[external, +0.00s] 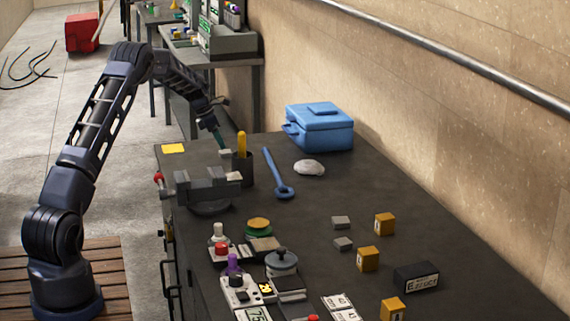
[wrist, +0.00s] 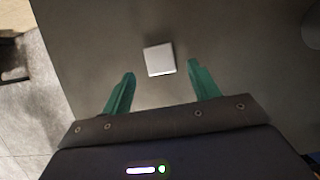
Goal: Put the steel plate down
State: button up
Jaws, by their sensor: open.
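The steel plate is a small light grey square (wrist: 159,60) on the dark bench top in the wrist view. In the external view a small pale piece (external: 225,153) below my fingertips appears to be this plate. My gripper (wrist: 162,70) is open, with one green finger on either side of the plate and a visible gap to each. In the external view my gripper (external: 217,138) reaches down over the far left part of the bench. Nothing is held. The exact height of the fingertips above the bench is hard to tell.
A dark cup with a yellow handle (external: 242,143) stands close right of the plate. A grey vise (external: 208,190) is nearer the camera. A yellow note (external: 173,148), blue wrench (external: 276,172), white lump (external: 309,167) and blue toolbox (external: 321,130) are around. Small grey blocks (external: 340,222) lie farther right.

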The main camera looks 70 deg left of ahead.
jog(key=v, duration=0.8)
jog(key=shift+r, duration=0.15)
